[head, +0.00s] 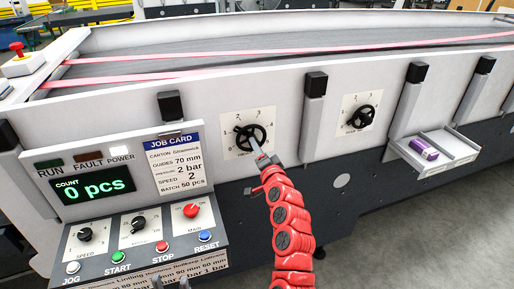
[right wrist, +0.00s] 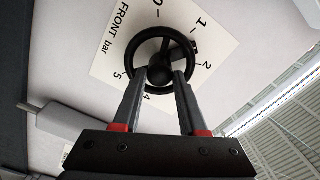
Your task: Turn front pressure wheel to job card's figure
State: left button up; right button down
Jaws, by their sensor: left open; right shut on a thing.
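The front pressure wheel (head: 251,137) is a black spoked handwheel on a white dial plate with figures, on the machine's side panel. In the right wrist view the wheel (right wrist: 160,62) faces me, beside the words FRONT bar. A dark spoke with a small block at the rim points between 1 and 2, seemingly nearer 1. My right gripper (head: 262,158) is shut on the wheel at its hub; its fingers (right wrist: 160,78) cover part of the dial.
A second handwheel (head: 359,117) sits further right. The control panel (head: 140,235) with knobs and buttons projects at lower left, below the count display (head: 92,186). A small tray (head: 449,155) with a purple item (head: 424,148) juts out at right. The floor at right is clear.

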jog(key=shift+m+p, duration=0.85)
jog(key=shift+m, duration=1.95)
jog(key=shift+f, duration=0.1)
jog(key=shift+c, duration=2.2)
grip_release()
jog(key=shift+s, duration=0.1)
jog(key=b+v, duration=0.4)
jog(key=v, duration=1.3)
